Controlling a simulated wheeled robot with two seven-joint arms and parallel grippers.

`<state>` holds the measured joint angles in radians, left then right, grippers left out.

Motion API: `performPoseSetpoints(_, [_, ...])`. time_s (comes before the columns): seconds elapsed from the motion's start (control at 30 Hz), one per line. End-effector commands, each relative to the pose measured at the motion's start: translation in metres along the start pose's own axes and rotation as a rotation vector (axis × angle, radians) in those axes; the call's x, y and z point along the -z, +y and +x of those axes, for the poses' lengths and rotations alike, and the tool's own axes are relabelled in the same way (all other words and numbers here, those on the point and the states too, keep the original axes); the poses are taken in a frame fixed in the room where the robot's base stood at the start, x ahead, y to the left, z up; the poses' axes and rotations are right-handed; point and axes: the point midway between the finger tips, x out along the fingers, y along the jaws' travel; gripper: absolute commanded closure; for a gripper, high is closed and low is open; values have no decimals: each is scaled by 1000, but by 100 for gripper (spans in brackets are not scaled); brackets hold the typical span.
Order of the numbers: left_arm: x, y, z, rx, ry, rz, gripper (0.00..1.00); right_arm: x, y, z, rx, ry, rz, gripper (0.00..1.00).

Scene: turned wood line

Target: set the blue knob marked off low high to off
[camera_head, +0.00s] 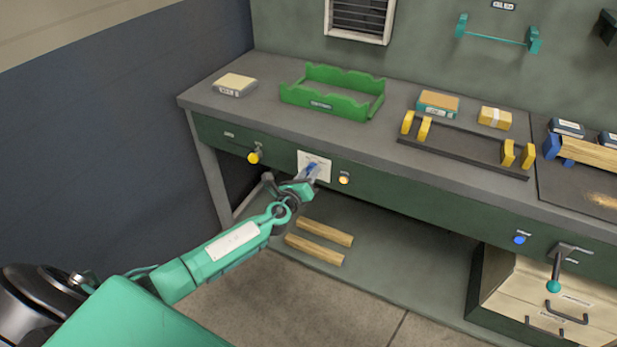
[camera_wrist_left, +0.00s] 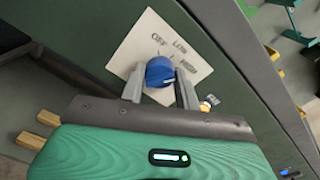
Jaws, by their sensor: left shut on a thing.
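The blue knob (camera_wrist_left: 160,71) sits on a white plate (camera_wrist_left: 143,36) printed OFF, LOW and HIGH. A pale mark shows on the knob's lower right side, towards the HIGH side in the left wrist view; its exact setting is hard to read. My left gripper (camera_wrist_left: 160,88) has one finger on each side of the knob and is shut on it. In the head view the left gripper (camera_head: 307,179) is at the white plate (camera_head: 322,160) on the bench front, and it partly hides the blue knob (camera_head: 311,168). My right gripper is not in view.
A yellow knob (camera_head: 254,158) is left of the plate and an amber button (camera_head: 344,180) right of it. Another blue knob (camera_head: 519,239) and a teal-ended lever (camera_head: 554,286) are farther right. A green tray (camera_head: 325,103) stands on the bench. Wood strips (camera_head: 324,232) lie below.

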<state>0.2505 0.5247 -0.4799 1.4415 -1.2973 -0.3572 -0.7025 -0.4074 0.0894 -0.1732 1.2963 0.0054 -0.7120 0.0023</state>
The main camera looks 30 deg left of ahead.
Motion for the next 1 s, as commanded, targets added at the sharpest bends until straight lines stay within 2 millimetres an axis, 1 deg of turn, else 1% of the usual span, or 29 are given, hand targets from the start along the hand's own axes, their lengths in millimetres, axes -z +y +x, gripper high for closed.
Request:
performPoseSetpoints(0.03, [3,2,0,0,-3,-41,91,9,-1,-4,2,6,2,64])
performPoseSetpoints(0.2, [3,2,0,0,-3,-199,91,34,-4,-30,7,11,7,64])
performPoseSetpoints(0.4, [2,2,0,0,-2,-390,91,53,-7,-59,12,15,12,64])
performPoseSetpoints(0.6, [1,2,0,-1,-3,-580,91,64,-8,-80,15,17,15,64])
performPoseSetpoints(0.7, [1,1,0,0,-2,-675,91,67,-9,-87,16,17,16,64])
performPoseSetpoints(0.83, [0,2,0,-1,-3,-798,91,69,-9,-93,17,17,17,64])
performPoseSetpoints(1.0, [0,2,0,-1,-2,-959,91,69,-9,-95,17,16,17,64])
